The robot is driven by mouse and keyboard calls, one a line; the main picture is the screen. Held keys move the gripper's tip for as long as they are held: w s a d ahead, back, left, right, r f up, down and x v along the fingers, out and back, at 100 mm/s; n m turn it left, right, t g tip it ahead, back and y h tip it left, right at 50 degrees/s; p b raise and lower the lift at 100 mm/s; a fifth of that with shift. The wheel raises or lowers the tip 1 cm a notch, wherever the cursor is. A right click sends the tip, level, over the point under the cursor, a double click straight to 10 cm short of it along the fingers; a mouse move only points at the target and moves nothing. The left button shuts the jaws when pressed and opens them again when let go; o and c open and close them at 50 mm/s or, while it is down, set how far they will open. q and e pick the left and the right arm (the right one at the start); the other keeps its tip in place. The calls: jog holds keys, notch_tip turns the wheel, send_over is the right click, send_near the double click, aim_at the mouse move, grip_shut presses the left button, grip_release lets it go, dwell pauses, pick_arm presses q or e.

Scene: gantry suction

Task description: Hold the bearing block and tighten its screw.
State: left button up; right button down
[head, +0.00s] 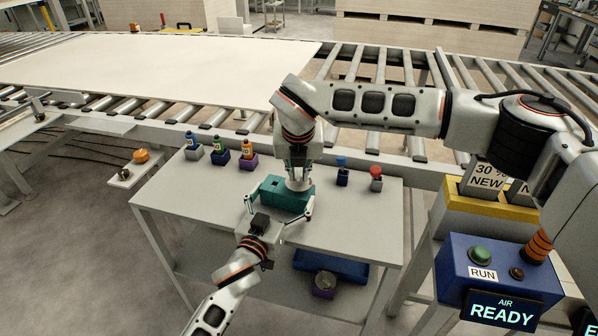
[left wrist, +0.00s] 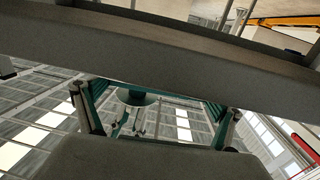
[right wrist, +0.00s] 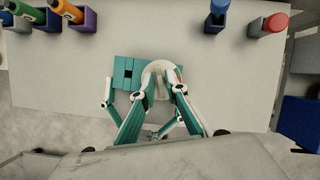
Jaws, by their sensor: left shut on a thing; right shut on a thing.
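The teal bearing block (head: 270,187) sits on the grey table, also in the right wrist view (right wrist: 124,72). My left gripper (head: 280,207) reaches in from the front with its fingers spread to either side of the block, shut on it. My right gripper (head: 298,178) points down from above, at the block's right part. In the right wrist view its fingers (right wrist: 164,88) close on a small pale upright piece, seemingly the screw (right wrist: 158,82), over a pale round part of the block. The fingers partly hide it. The left wrist view shows mostly a dark grey surface and finger parts.
Several small holders with bottles (head: 219,150) stand at the table's back left. A blue-topped item (head: 342,165) and a red-topped item (head: 376,174) stand at the back right. A roller conveyor with a large pale board (head: 150,62) runs behind. The table's front left is clear.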

jog(key=m+h, duration=0.1)
jog(key=m, duration=0.2)
jog(key=m+g+h, duration=0.1)
jog(key=m, duration=0.2)
jog(key=shift+a+m+h, duration=0.2)
jog(key=shift+m+h, duration=0.1)
jog(key=shift+m, duration=0.1)
dwell(0.4)
jog(key=c, duration=2.1)
grip_release()
jog(key=v, duration=1.2)
